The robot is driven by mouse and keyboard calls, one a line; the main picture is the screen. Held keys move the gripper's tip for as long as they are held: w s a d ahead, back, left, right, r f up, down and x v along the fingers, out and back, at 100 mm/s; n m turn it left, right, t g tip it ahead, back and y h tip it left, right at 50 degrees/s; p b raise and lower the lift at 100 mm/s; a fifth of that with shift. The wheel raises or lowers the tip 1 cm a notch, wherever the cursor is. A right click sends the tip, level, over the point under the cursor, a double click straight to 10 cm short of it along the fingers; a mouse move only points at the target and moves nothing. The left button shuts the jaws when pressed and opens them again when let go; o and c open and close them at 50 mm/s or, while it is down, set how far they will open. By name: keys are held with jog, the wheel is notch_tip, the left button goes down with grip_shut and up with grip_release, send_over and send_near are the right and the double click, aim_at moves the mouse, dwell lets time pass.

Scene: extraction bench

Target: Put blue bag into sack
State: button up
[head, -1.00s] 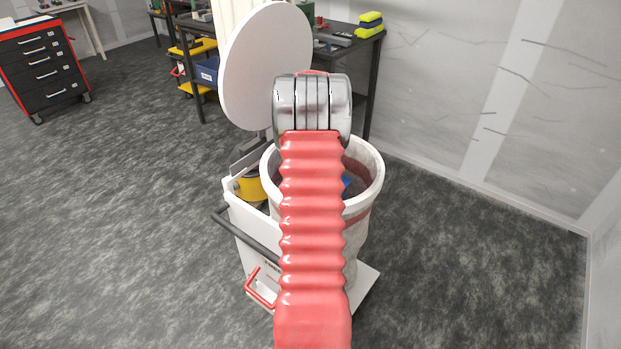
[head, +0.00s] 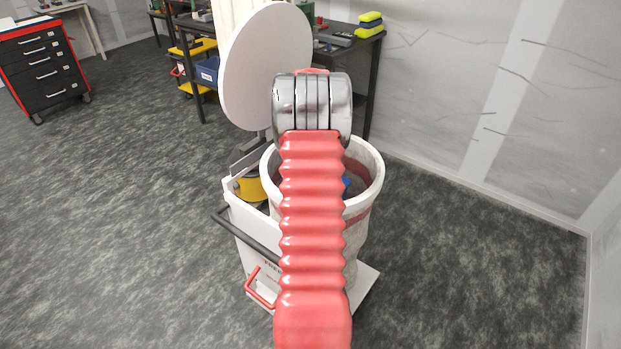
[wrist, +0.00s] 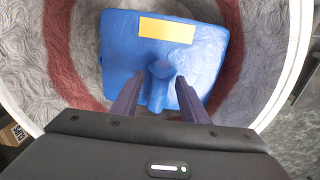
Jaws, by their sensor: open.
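The blue bag (wrist: 117,50), with a yellow label on it, lies inside the sack (wrist: 258,100) in the wrist view. My gripper (wrist: 158,80) is open above the bag, with its two fingers on either side of the bag's raised blue knob; I cannot tell whether they touch it. In the head view, the sack (head: 366,180) is a whitish round container with a thick rim and a reddish band. A small piece of the blue bag (head: 347,184) shows inside it. My red arm hides much of the sack, and my gripper is hidden there.
The sack stands on a white cart (head: 250,232) with a dark handle and a yellow item (head: 251,189) beside the sack. A round white lid (head: 262,66) stands raised behind it. A red and black drawer cabinet (head: 43,68) is at far left. Open floor lies around the cart.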

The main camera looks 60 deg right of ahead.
notch_tip(320, 180, up, 11)
jog(key=shift+w, duration=0.15)
dwell(0.9)
jog(key=w+a+r+t, duration=0.1)
jog(key=w+a+r, duration=0.25)
jog(key=a, duration=0.65)
jog(key=w+a+r+h, duration=0.1)
jog(key=w+a+r, duration=0.3)
jog(key=a, duration=0.6)
jog(key=w+a+r+t, duration=0.15)
jog(key=a+r, duration=0.35)
jog(key=a, duration=0.5)
jog(key=s+a+f+t, duration=0.1)
jog(key=s+a, duration=0.2)
jog(key=a, duration=0.6)
jog(key=s+a+f+n+t, duration=0.1)
jog(key=s+a, duration=0.3)
jog(key=a, duration=0.5)
jog(key=s+a+f+t+y, duration=0.1)
jog(key=s+a, duration=0.3)
jog(key=a, duration=0.5)
jog(key=shift+s+n, duration=0.25)
jog(key=shift+n, duration=0.15)
jog(key=shift+c, duration=0.2)
